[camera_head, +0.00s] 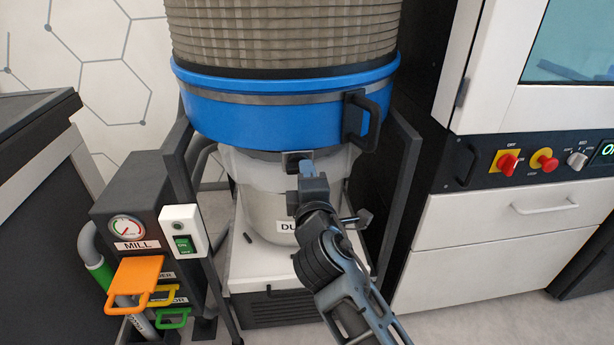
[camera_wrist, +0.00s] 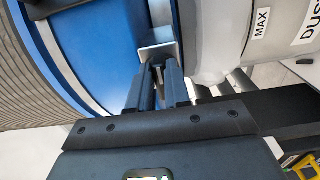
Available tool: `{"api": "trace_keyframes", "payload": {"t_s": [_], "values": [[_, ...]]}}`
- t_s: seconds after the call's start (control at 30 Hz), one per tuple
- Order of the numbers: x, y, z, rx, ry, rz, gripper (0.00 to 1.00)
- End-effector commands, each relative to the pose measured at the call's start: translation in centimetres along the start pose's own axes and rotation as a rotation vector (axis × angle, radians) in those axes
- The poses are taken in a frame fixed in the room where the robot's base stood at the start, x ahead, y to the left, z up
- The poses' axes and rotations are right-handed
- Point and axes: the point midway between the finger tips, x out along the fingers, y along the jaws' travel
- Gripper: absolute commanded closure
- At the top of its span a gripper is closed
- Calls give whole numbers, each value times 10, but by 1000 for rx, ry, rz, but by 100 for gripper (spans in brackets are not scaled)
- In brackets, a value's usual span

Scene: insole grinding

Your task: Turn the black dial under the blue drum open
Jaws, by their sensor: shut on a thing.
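The blue drum (camera_head: 240,112) fills the upper middle of the head view, with a black handle on its right side. It also shows in the wrist view (camera_wrist: 95,45). My gripper (camera_head: 302,170) reaches up from the lower right to a small fitting at the drum's lower rim. In the wrist view my gripper's fingers (camera_wrist: 160,75) are shut at a grey metal bracket (camera_wrist: 157,52) on the drum's edge. The black dial is mostly hidden by the fingers, and its angle cannot be told.
A pale dust bin (camera_head: 262,205) stands under the drum between dark frame legs. At left are a mill panel with a gauge (camera_head: 127,228), a green switch (camera_head: 184,244) and an orange handle (camera_head: 136,280). A white cabinet (camera_head: 500,225) stands at right.

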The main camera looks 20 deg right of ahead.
Motion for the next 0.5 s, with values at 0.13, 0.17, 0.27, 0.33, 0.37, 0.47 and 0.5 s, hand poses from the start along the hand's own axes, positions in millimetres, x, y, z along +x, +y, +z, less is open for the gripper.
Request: {"api": "trace_keyframes", "payload": {"t_s": [0.13,0.17,0.27,0.33,0.37,0.47,0.5], "values": [[0,-2,1,2,-2,-3,100],[0,-2,1,2,-2,-4,100],[0,-2,1,2,-2,-4,80],[0,-2,1,2,-2,-3,73],[0,-2,1,1,-2,-3,70],[0,-1,1,1,-1,-2,61],[0,-1,0,1,-1,-2,57]]}}
